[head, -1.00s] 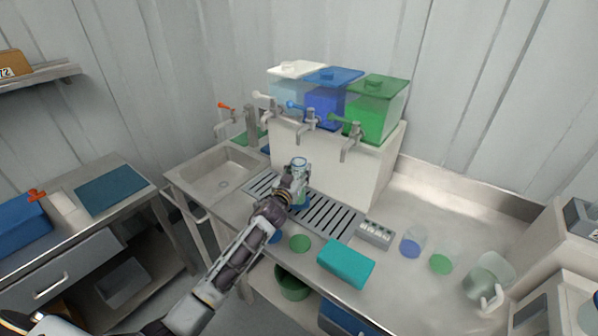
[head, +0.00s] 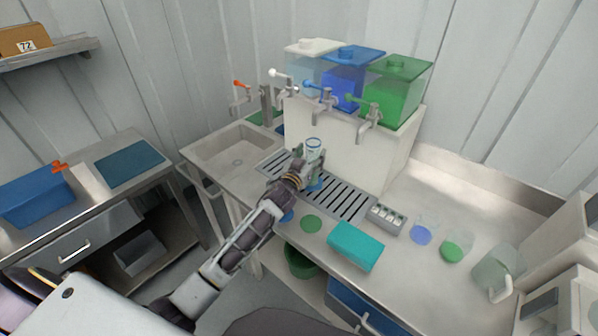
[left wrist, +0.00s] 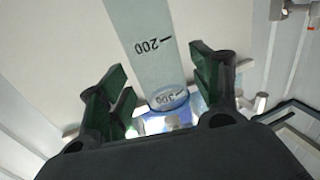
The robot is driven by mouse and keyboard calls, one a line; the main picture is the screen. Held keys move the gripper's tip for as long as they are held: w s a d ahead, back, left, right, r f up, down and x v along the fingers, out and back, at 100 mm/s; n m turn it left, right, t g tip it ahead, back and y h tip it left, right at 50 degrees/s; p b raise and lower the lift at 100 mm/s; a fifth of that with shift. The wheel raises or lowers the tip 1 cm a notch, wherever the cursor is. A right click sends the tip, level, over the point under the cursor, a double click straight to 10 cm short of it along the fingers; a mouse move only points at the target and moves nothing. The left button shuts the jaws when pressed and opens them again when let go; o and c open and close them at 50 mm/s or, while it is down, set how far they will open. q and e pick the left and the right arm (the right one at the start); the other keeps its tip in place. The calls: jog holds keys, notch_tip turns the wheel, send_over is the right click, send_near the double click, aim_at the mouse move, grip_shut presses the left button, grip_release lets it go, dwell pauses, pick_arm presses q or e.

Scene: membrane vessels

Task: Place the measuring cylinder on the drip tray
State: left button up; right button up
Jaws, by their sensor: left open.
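The clear measuring cylinder (head: 313,146) with a pale blue rim stands upright, as far as I can see, over the slotted drip tray (head: 346,205) in front of the taps. A bit of blue at its foot shows past the gripper; whether the foot rests flat is hard to tell. My left gripper (head: 308,163) is at the cylinder. In the left wrist view its green-padded fingers (left wrist: 158,88) are open, one on each side of the cylinder (left wrist: 140,40), which shows printed marks and a blue ring. Gaps show between fingers and glass. My right gripper is out of view.
White, blue and green tanks (head: 395,98) with taps (head: 368,112) stand behind the tray. A sink (head: 232,148) is to the left. A teal block (head: 356,246), a green disc (head: 311,223) and a grey rack (head: 386,218) are nearby. A jug (head: 497,270) stands far right.

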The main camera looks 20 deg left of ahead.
pick_arm(q)
jog(key=s+b, duration=0.1)
jog(key=s, duration=0.8)
jog(key=shift+s+a, duration=0.35)
jog(key=shift+a, duration=0.05)
